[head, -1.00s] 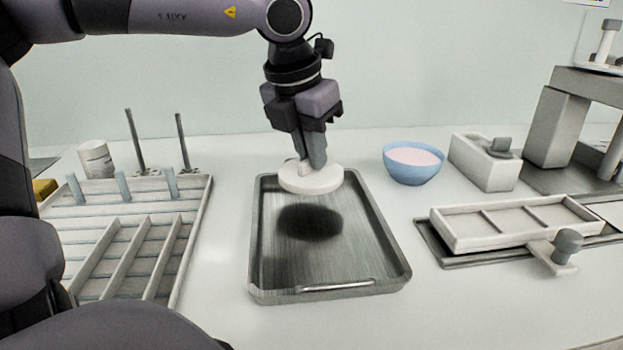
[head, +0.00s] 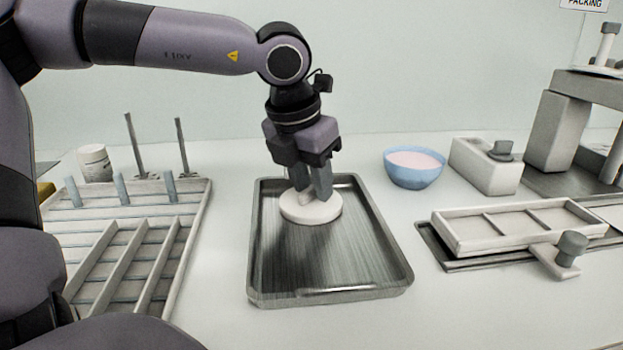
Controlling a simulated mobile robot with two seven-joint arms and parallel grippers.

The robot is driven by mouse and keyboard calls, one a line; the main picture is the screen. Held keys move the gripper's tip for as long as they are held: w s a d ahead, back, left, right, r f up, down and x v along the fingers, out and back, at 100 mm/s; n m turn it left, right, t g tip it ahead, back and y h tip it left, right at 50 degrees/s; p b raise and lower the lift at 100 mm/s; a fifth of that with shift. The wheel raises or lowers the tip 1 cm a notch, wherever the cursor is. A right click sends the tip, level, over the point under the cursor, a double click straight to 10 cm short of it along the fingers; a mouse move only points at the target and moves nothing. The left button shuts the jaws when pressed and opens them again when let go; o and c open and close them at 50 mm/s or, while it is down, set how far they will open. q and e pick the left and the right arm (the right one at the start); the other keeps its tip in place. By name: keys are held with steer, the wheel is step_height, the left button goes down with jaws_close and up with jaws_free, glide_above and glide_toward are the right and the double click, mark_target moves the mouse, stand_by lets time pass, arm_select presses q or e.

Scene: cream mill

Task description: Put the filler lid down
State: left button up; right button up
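The filler lid (head: 322,211), a round white disc with a small knob on top, lies flat in the metal tray (head: 262,270), toward its back. No separate shadow shows below it. My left gripper (head: 310,192) points down over the lid, with its fingers a little apart on either side of the knob. The fingers partly hide the knob, so contact is hard to see. My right gripper is not in view.
A blue bowl (head: 413,176) of pink cream stands right of the tray. A white box (head: 485,168) and a three-part mould (head: 480,236) are further right. A slotted rack (head: 190,240) stands left. The tray's front is clear.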

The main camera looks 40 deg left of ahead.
mark_target(299, 208)
arm_select(q)
steer(key=shift+r, duration=0.25)
steer(key=p+v, duration=0.2)
steer(key=v, duration=0.9)
steer(key=shift+r, duration=0.4)
steer(key=shift+s, duration=0.15)
